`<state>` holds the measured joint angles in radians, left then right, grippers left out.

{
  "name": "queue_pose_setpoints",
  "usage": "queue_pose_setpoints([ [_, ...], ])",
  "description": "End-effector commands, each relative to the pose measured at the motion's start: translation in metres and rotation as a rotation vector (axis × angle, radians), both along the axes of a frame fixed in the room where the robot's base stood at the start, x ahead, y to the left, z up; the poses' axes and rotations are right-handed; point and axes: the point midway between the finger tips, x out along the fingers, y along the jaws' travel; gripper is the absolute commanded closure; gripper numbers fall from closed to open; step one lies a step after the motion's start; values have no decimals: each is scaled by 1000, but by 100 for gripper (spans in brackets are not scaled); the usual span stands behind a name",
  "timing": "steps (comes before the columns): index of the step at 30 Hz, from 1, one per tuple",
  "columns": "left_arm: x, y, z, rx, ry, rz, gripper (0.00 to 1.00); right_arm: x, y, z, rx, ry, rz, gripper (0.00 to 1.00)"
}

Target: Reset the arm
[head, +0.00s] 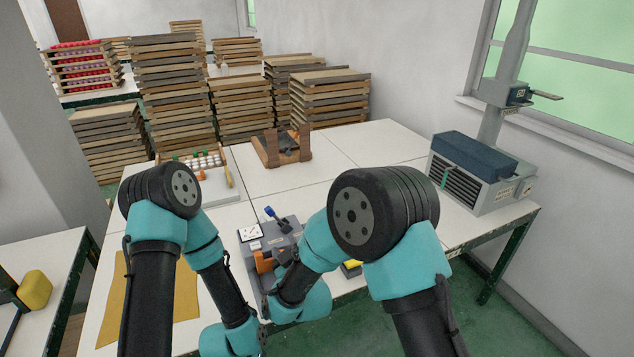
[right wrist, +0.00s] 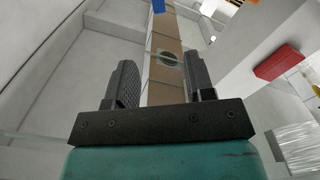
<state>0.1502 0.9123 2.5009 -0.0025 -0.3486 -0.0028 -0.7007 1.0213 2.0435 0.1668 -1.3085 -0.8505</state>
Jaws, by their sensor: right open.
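My right gripper (right wrist: 161,88) is open in the right wrist view, its two dark fingers apart. Nothing touches the inner faces of the fingers.
A grey device with a blue lever (head: 278,220) stands on the white table (head: 370,150) beside my arms. A wooden holder (head: 290,150) and a grey-blue machine (head: 480,170) stand farther back. Stacked trays (head: 172,90) fill the back left. A yellow mat (head: 186,295) lies front left.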

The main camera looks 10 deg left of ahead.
Motion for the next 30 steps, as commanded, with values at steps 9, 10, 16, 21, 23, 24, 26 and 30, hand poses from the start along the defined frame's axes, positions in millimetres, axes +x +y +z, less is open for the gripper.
queue_pose_setpoints([
  [9,0,0,0,0,0,0,57,12,-69,-53,5,236,-52,51],
  [10,0,0,0,0,0,0,57,13,-81,-62,9,281,-63,51],
  [16,0,0,0,0,0,0,57,-2,-172,-128,52,614,-160,51],
  [21,0,0,0,0,0,0,57,-37,-246,-178,112,903,-269,51],
  [23,0,0,0,0,0,0,57,-54,-270,-193,138,1007,-312,51],
  [24,0,0,0,0,0,0,57,-67,-286,-202,156,1076,-343,51],
  [26,0,0,0,0,0,0,57,-87,-309,-215,185,1179,-390,51],
  [30,0,0,0,0,0,0,57,-142,-356,-238,260,1416,-508,51],
])
